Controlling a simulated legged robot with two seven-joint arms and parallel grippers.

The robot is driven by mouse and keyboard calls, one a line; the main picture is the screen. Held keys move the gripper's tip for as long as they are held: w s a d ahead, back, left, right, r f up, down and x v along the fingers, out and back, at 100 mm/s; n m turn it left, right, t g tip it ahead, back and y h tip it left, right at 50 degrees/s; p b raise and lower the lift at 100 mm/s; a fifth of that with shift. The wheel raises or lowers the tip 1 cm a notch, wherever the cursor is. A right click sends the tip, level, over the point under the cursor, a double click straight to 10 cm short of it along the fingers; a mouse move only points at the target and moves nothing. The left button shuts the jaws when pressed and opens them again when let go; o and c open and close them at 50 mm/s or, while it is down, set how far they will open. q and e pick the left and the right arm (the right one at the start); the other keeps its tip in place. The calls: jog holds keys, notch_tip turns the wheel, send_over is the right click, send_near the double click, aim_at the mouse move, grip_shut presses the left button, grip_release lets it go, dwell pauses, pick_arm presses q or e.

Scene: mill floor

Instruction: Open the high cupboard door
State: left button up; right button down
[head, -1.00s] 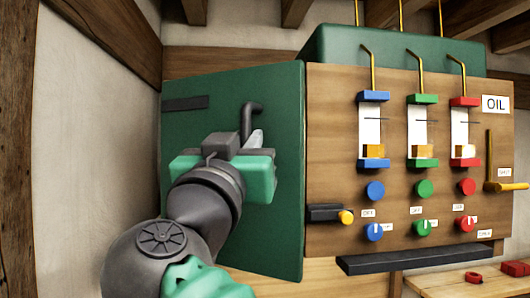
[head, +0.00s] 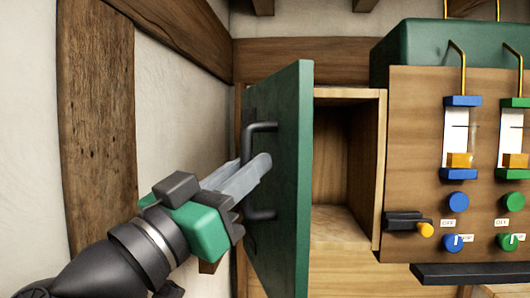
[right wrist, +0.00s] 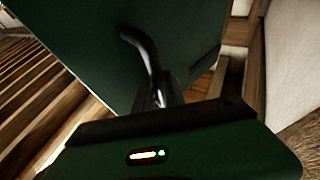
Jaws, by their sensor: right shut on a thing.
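The green cupboard door (head: 290,180) stands partly open in the head view, swung out toward me from the wooden cupboard (head: 343,224). The part of the cupboard's inside that shows looks empty. A dark bar handle (head: 262,127) is on the door's outer face. My right gripper (head: 256,172) is shut on the handle, with its fingers around the bar's middle part. In the right wrist view the handle (right wrist: 140,48) runs down to the fingers, against the dark green door (right wrist: 80,45). My left gripper is in neither view.
Right of the cupboard is a wooden panel (head: 415,150) with gauges, coloured knobs and a black lever (head: 403,219) with a yellow end. A dark ledge (head: 470,273) juts out below it. A timber post (head: 97,120) and pale wall stand at the left.

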jog(key=shift+d, duration=0.15)
jog(key=c, duration=1.5)
grip_release()
jog(key=shift+o, duration=0.5)
jog(key=shift+w, duration=0.15)
jog(key=shift+a, duration=0.2)
jog(key=b+v, duration=0.3)
jog(key=v, duration=0.4)
jog(key=shift+a+f, duration=0.15)
jog(key=shift+a, duration=0.2)
